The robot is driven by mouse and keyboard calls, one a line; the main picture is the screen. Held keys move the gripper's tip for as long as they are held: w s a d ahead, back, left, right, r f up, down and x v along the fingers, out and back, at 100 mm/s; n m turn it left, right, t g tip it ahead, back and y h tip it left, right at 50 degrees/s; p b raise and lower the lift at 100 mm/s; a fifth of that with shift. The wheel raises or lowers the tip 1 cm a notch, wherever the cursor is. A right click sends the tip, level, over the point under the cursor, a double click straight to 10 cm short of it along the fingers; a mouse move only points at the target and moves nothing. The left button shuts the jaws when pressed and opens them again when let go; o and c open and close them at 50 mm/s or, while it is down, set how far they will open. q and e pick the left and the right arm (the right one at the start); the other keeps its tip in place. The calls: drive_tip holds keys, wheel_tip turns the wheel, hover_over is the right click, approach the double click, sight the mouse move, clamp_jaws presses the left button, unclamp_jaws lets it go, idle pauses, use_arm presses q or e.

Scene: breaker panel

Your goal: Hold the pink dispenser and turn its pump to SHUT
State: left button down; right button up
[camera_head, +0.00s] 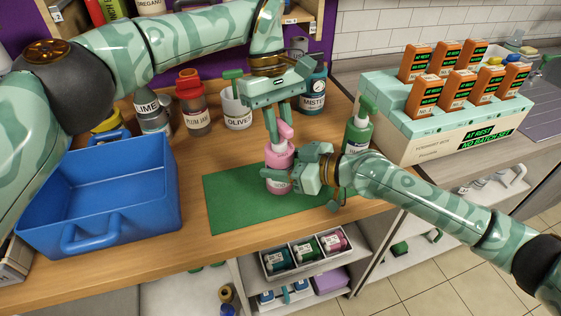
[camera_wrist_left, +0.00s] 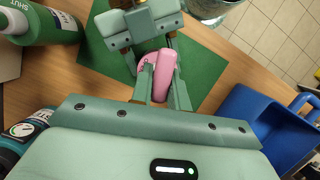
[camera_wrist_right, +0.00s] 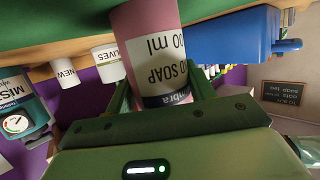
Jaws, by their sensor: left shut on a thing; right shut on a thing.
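The pink dispenser (camera_head: 279,157) stands upright over the green mat (camera_head: 232,205). My left gripper (camera_head: 280,136) reaches down from above and is shut on its pink pump head (camera_head: 286,131). In the left wrist view the pump head (camera_wrist_left: 163,73) lies between the two fingers, its spout end pointing up in the picture. My right gripper (camera_head: 291,170) comes from the right and is shut around the dispenser's body. In the right wrist view the body (camera_wrist_right: 145,20) fills the space between the fingers, with a white "SOAP" label. I cannot read any SHUT mark on the pink pump.
A green dispenser (camera_head: 357,134) stands close to the right of my grippers. An empty blue crate (camera_head: 110,205) is at the left. Jars such as OLIVES (camera_head: 236,110) line the back. A rack (camera_head: 440,137) with orange packs is at the right. The mat's left part is clear.

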use_arm(q)
drive_tip(key=shift+m+y, duration=0.3)
drive_tip(key=shift+m, duration=1.6)
drive_tip(key=c, duration=1.3)
unclamp_jaws()
use_arm(e)
drive_tip(key=o, duration=1.1)
drive_tip(key=shift+o, duration=0.2)
